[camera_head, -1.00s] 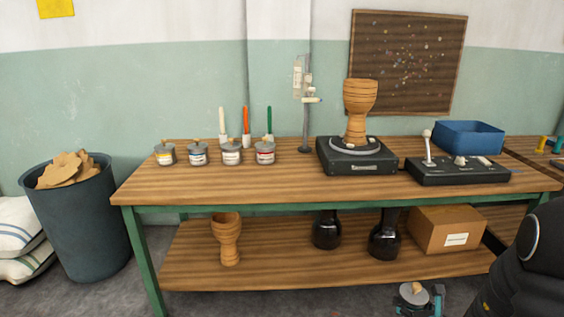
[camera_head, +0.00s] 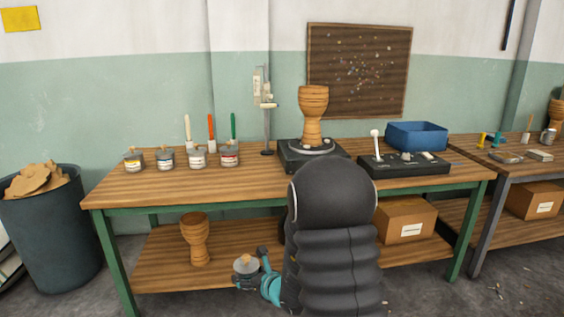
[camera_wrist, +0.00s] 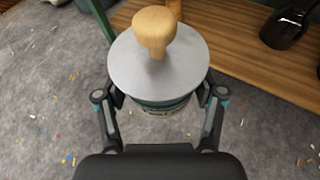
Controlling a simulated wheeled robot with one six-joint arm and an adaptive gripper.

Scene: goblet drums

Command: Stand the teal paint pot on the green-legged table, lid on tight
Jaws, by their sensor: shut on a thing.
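My gripper (camera_wrist: 158,108) is shut on a paint pot (camera_wrist: 160,104) with a grey lid and a wooden knob; a green-teal band shows below the lid. The lid (camera_wrist: 183,57) sits on the pot, but I cannot tell how tightly. In the head view the held pot (camera_head: 247,270) is in front of the green-legged table, below its top, near lower shelf height. The green-legged table (camera_head: 240,188) has a wooden top and a bare front left stretch. Part of my gripper (camera_head: 268,275) shows beside the pot; my arm hides part of the table's front.
Several lidded pots (camera_head: 165,159) stand at the tabletop's back left. A turntable (camera_head: 313,154) bears a wooden goblet (camera_head: 313,110). A black control box (camera_head: 404,163) and blue bin (camera_head: 417,135) are right. A wooden goblet (camera_head: 196,240) and carton (camera_head: 405,219) stand on the lower shelf.

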